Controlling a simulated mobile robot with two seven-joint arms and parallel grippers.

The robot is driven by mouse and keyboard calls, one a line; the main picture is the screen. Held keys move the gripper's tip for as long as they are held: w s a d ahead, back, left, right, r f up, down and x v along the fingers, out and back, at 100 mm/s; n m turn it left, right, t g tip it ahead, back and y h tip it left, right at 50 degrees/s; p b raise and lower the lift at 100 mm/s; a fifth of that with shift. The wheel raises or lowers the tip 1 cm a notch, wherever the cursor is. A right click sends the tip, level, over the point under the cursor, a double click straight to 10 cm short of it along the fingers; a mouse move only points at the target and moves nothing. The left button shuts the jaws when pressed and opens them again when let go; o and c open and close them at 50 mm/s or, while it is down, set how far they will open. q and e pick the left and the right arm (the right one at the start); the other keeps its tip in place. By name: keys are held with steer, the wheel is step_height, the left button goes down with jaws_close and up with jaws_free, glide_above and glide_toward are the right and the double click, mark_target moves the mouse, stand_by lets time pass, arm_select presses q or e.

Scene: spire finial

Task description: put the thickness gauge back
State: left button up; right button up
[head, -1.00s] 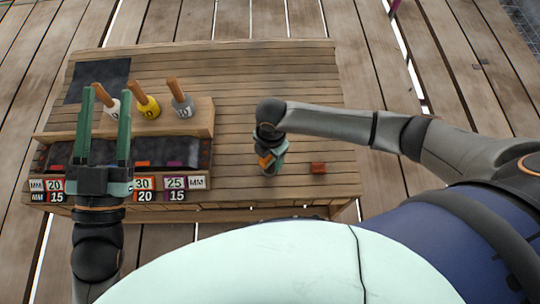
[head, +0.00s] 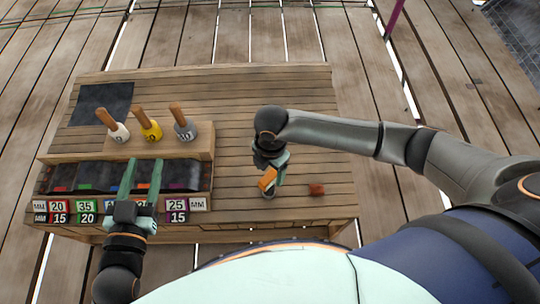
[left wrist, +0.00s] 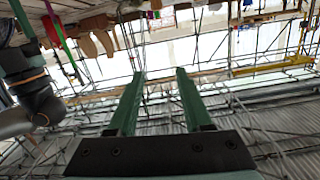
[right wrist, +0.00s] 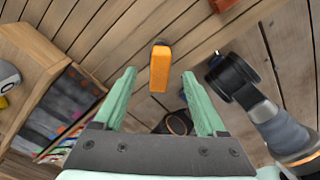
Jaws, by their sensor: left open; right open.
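An orange bar with a dark end (right wrist: 160,68), which may be the thickness gauge, lies ahead of and between the open fingers of my right gripper (right wrist: 160,90) in the right wrist view. In the head view the orange bar (head: 267,179) shows just below my right gripper (head: 277,168), which points down at the bench and partly hides it. I cannot tell whether the fingers touch it. My left gripper (head: 147,162) is open and empty over the labelled rack's front; its open fingers (left wrist: 158,75) show nothing between them in the left wrist view.
The wooden bench (head: 230,100) carries a labelled rack (head: 125,180) with dark compartments. Several wooden-handled tools with white, yellow (head: 151,131) and grey heads stand on the raised block behind it. A dark mat (head: 102,104) lies back left. A red block (head: 316,190) lies right of my right gripper.

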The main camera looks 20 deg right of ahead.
step_height(320, 180, up, 6)
steer(key=shift+f+p, duration=0.15)
steer(key=shift+p, duration=0.7)
steer(key=shift+s+a, duration=0.1)
steer(key=shift+a, duration=0.05)
steer(key=s+a+m+t+y, duration=0.2)
steer(key=a+m+t+y, duration=0.3)
steer(key=a+m, duration=0.4)
arm_select(q)
steer(key=s+f+n+g+y, duration=0.1)
steer(key=s+f+g, duration=0.3)
steer(key=f, duration=0.6)
steer(key=shift+s+f+g, duration=0.2)
steer(key=shift+s+g, duration=0.1)
steer(key=shift+g, duration=0.1)
arm_select(e)
steer(key=s+d+m+t+h, duration=0.2)
steer(key=d+m+t, duration=0.4)
steer(key=d+m, duration=0.5)
steer(key=shift+s+d+r+m, duration=0.2)
steer(key=shift+d+m, duration=0.2)
steer(key=shift+d, duration=0.65)
arm_select(q)
steer(key=shift+d, duration=0.1)
